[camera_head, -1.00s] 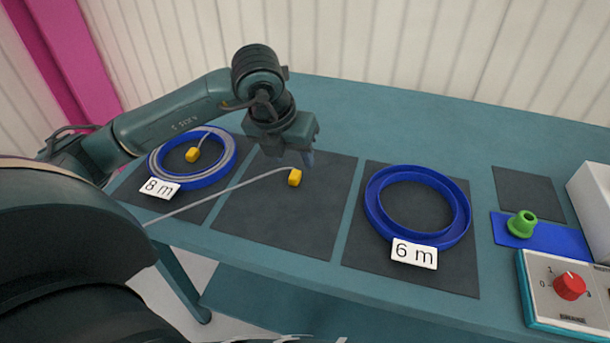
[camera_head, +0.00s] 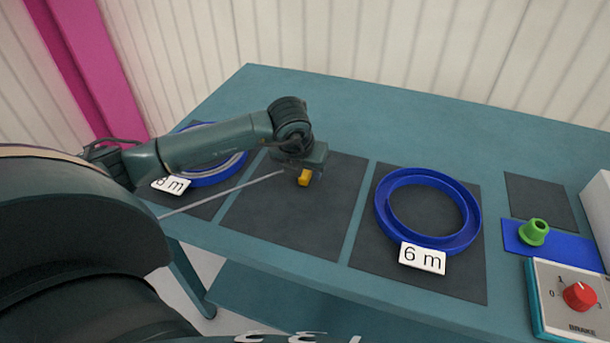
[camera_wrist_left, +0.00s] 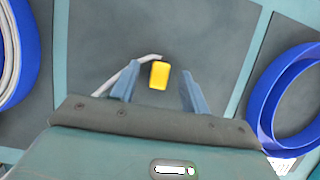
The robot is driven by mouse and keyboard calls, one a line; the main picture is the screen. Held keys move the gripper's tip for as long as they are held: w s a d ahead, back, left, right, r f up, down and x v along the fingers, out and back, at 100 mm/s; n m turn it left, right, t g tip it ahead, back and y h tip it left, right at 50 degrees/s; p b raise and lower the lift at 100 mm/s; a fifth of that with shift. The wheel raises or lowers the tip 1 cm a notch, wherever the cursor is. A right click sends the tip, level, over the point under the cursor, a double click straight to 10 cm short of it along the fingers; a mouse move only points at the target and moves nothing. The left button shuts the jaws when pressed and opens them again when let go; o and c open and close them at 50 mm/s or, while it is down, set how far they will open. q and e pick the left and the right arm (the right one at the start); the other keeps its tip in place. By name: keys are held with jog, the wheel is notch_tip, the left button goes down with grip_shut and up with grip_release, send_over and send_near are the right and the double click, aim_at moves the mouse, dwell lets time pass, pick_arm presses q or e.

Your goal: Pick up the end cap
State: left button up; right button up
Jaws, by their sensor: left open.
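The yellow end cap (camera_head: 304,178) sits on the end of a grey cable (camera_head: 225,191), over the middle dark mat. My left gripper (camera_head: 301,174) is right above and behind the cap and partly hides it in the head view. In the left wrist view, the yellow end cap (camera_wrist_left: 159,75) shows between the two blue-grey fingers (camera_wrist_left: 160,70), which stand apart with a gap on each side of it. I cannot tell how far below the fingertips it is. My right gripper is not in view.
A blue reel marked 8 m (camera_head: 213,177) is on the left mat, partly behind my arm. An empty blue reel marked 6 m (camera_head: 462,237) is on the right mat. A green knob-like piece (camera_head: 533,232) and a brake panel with a red dial (camera_head: 579,296) are at the right.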

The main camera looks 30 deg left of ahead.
aim_at(305, 175)
pick_arm(q)
jog(key=shift+w+f, duration=0.15)
jog(key=shift+f, duration=0.25)
grip_shut()
jog(key=shift+r, duration=0.1)
notch_tip(305, 175, up, 10)
jog(key=c, duration=0.6)
grip_release()
grip_shut()
